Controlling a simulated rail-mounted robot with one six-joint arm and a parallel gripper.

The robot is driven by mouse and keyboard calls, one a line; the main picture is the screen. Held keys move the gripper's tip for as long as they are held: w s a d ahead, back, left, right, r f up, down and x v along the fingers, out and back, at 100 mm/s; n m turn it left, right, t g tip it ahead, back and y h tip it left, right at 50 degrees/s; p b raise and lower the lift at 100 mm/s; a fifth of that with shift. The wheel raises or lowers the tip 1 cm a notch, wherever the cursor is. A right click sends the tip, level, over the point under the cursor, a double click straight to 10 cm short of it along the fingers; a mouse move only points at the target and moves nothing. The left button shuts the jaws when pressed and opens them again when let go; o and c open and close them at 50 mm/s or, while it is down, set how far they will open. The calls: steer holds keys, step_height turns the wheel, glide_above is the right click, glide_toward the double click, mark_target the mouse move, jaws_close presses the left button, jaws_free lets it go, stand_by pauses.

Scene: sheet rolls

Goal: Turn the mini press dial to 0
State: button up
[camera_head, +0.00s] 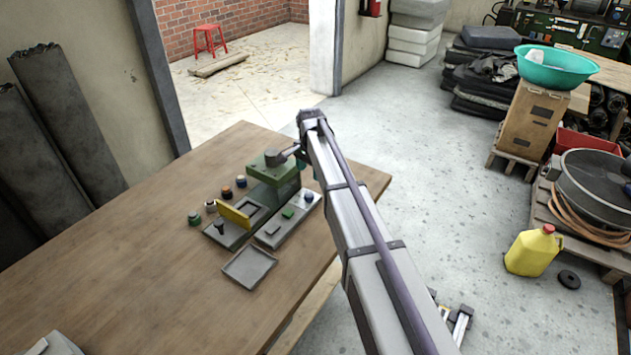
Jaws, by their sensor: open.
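The mini press (275,182) is a small green machine standing upright on the brown wooden table, left of my arm. On its top is a dark grey round part (277,157) with a short piece reaching right towards my arm's far end. I cannot tell whether this is the dial, and no scale or number is readable. My arm's long pale link crosses the picture from bottom right to just beyond the press and covers the press's right side. My gripper does not show clearly; the link seems to hide it.
A green base with a yellow plate (236,217), a grey panel with small blocks (289,220) and a shallow grey tray (249,268) lie in front of the press. Several small jars (211,206) stand left. The table's left and front are mostly clear. A yellow jug (532,252) stands on the floor.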

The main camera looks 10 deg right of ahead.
mark_target(309, 195)
steer(key=f+b, duration=0.3)
steer(key=f+m+b, duration=0.1)
steer(key=f+b, duration=0.3)
steer(key=f+m+b, duration=0.1)
steer(key=f+b, duration=0.2)
steer(key=b, duration=0.1)
steer(key=shift+s+a+f, duration=0.2)
steer(key=shift+a+f, duration=0.1)
steer(key=shift+a, duration=0.05)
steer(key=shift+r, duration=0.1)
steer(key=shift+c, duration=0.3)
steer(key=c, duration=0.9)
steer(key=shift+o, duration=0.2)
